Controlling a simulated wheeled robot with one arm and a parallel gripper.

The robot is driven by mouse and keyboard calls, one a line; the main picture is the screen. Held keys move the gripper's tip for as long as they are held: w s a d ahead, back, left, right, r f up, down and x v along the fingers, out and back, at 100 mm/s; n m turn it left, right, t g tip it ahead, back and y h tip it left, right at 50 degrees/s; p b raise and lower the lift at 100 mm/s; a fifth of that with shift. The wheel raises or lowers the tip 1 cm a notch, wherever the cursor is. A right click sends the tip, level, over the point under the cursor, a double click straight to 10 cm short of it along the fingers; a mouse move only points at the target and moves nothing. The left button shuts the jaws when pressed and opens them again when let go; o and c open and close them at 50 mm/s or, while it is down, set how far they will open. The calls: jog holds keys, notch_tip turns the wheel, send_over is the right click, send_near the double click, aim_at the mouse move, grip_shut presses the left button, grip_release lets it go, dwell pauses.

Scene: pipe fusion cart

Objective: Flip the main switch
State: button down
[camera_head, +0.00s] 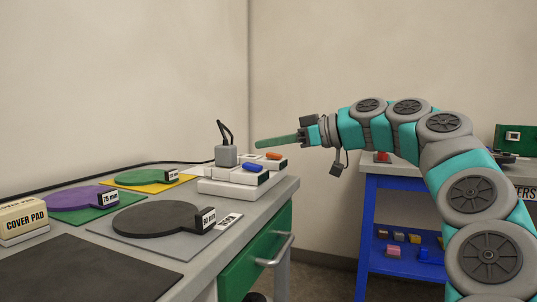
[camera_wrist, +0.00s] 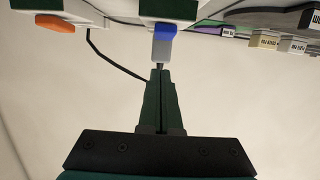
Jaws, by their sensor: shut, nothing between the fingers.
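White switch boxes (camera_head: 232,188) sit stacked at the far right corner of the grey bench. One carries a blue rocker switch (camera_head: 252,167) and another an orange rocker switch (camera_head: 274,156). No label shows which is the main switch. My gripper (camera_head: 258,144) is shut and empty, its long green fingers pointing left above the boxes, apart from both switches in the head view.
The grey plug (camera_head: 226,155) with a black cord stands beside the switches. Round plates labelled 75 mm (camera_head: 80,196) and 90 mm (camera_head: 155,219) lie on the bench with a cover pad box (camera_head: 22,219). A blue shelf cart (camera_head: 400,190) stands right.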

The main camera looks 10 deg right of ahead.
jog(key=f+b+v, duration=0.1)
jog(key=v, duration=0.9)
jog(key=shift+d, duration=0.2)
jog(key=shift+s+f, duration=0.1)
